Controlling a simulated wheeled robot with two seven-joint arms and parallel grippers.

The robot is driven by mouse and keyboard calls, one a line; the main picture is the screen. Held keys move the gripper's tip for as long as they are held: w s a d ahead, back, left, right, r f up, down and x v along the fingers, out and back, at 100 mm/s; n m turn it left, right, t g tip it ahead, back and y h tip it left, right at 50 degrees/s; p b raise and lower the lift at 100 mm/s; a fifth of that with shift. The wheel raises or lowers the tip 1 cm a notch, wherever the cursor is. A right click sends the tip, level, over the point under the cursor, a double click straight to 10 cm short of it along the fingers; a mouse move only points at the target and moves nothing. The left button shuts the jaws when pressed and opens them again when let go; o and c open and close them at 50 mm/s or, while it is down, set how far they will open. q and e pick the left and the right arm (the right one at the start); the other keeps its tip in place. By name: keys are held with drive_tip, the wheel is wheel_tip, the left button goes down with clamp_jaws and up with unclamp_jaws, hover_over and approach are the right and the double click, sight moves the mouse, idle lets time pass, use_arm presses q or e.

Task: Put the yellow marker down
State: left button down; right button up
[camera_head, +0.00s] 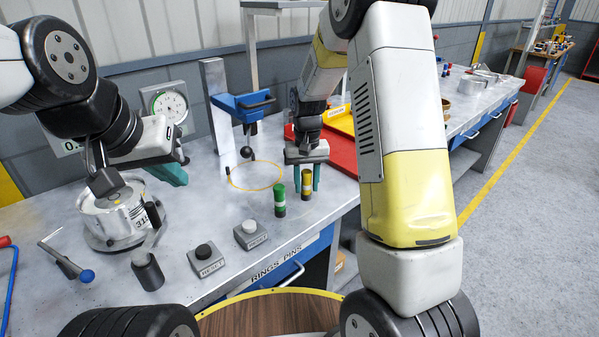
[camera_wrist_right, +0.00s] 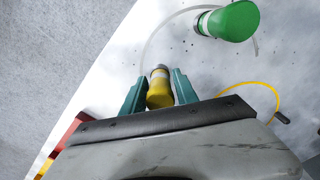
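The yellow marker (camera_head: 307,185) is upright near the bench's front edge, just right of the green marker (camera_head: 280,194). Whether the yellow marker's base touches the bench is hard to tell. My left gripper (camera_head: 172,170) is at the left, away from the markers; its finger gap is unclear.
A red tray (camera_head: 335,150) lies behind my right gripper. A round metal fixture (camera_head: 112,222) stands at the left.

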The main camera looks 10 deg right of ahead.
drive_tip(key=shift+o, duration=0.9)
wheel_tip(320, 180, up, 12)
drive_tip(key=shift+r, duration=0.15)
drive_tip(key=s+d+r+t+y, duration=0.2)
drive_tip(key=s+r+t, duration=0.1)
drive_tip(key=s+r, duration=0.7)
drive_tip(key=s+t, duration=0.3)
drive_tip(key=s, duration=1.1)
drive_tip(key=shift+d+f+n, duration=0.3)
drive_tip(key=shift+d, duration=0.05)
